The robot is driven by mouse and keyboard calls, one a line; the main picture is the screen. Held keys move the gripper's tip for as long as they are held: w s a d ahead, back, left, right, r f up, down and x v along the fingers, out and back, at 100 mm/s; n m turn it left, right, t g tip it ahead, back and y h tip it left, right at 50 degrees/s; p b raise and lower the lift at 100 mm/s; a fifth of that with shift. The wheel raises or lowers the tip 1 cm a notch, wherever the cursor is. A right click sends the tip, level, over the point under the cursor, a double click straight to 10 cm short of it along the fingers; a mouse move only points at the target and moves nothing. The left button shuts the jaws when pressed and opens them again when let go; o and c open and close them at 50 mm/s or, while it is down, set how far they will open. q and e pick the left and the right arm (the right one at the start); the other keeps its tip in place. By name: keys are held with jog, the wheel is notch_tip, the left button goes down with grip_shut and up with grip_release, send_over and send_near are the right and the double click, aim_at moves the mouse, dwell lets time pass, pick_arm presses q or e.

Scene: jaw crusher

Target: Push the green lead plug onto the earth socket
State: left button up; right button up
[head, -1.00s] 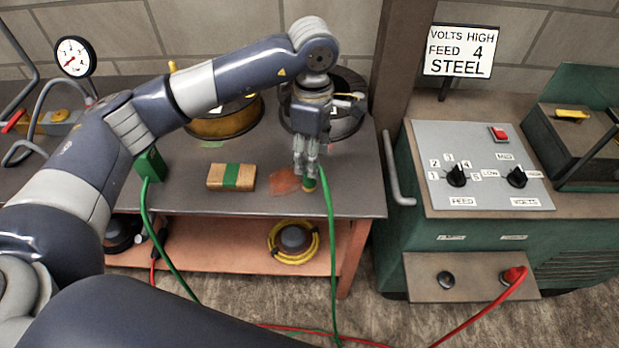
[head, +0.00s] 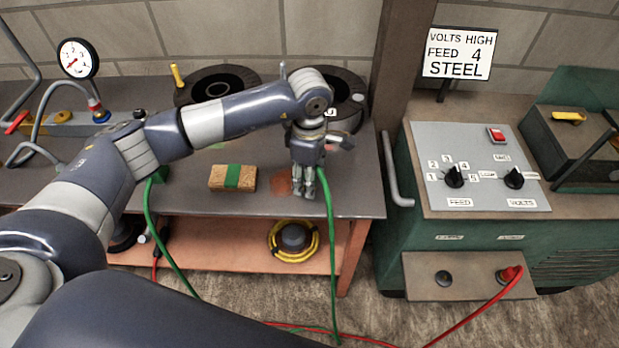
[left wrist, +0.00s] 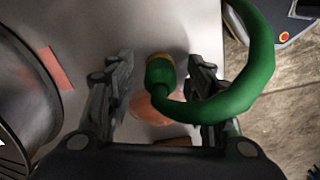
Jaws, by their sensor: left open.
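The green lead plug (left wrist: 158,72), green with a brassy end, is at the bench's front edge area in the left wrist view. My left gripper (left wrist: 157,88) is open, with one finger on each side of the plug and a gap visible to both. In the head view my left gripper (head: 303,192) points down at the bench top and hides the plug. The green lead (head: 332,250) runs from there over the bench edge to the floor. A dark empty socket (head: 444,278), likely the earth socket, is on the green machine's lower front panel. My right gripper is not in view.
A red plug (head: 510,274) sits in the panel's right socket. A wooden block with a green band (head: 232,178) lies left of my gripper, near a reddish patch (head: 279,186). Dark reels (head: 215,82) stand behind. A grey handle (head: 396,170) sticks out between bench and machine.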

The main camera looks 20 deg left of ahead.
pick_arm(q)
jog(key=shift+f, duration=0.1)
jog(key=c, duration=1.1)
jog(key=shift+r+p, duration=0.35)
jog(key=shift+r, duration=0.4)
notch_tip(320, 180, up, 3)
jog(key=shift+f+p, duration=0.2)
jog(key=shift+p, duration=0.4)
jog(key=s+d, duration=0.1)
jog(key=s, duration=0.4)
jog(key=s+d, duration=0.2)
jog(key=s, duration=0.3)
jog(key=s+d+r, duration=0.1)
jog(key=s, duration=0.4)
jog(key=shift+s+d+p, duration=0.25)
jog(key=shift+p, duration=0.15)
jog(key=shift+f, duration=0.1)
